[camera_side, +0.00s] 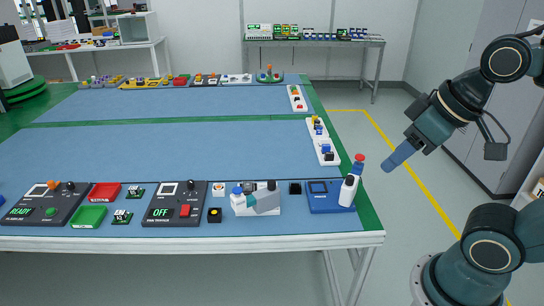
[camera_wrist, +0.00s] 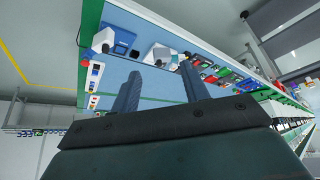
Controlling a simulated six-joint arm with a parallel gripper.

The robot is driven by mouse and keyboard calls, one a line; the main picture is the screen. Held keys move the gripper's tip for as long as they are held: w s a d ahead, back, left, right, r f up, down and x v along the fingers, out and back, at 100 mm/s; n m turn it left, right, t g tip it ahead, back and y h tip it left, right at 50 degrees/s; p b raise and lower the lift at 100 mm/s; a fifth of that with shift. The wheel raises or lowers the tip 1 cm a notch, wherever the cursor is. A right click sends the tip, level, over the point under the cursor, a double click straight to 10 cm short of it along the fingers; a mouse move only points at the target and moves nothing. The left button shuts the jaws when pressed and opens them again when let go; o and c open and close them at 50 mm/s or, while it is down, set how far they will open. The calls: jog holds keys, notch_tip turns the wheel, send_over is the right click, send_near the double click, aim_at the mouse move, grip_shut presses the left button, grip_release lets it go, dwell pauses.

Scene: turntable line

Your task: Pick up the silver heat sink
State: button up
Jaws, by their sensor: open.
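I cannot single out a silver heat sink for certain. A grey angular piece (camera_side: 265,203) sits on a white base (camera_side: 242,210) near the table's front edge in the side view; I cannot tell whether it is the heat sink. My gripper (camera_side: 390,167) hangs in the air off the table's right side, tilted down to the left, apart from everything. In the wrist view my gripper (camera_wrist: 158,75) shows two separated fingers with nothing held between them.
A blue station (camera_side: 325,196) with a white-and-blue upright device (camera_side: 348,190) stands at the near right corner. Black consoles (camera_side: 173,203), a red tray (camera_side: 104,192) and a green tray (camera_side: 89,216) line the front. A white strip of parts (camera_side: 323,142) lies along the right edge. The blue middle (camera_side: 180,145) is clear.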

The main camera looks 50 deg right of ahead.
jog(key=o, duration=0.4)
jog(key=shift+c, duration=0.2)
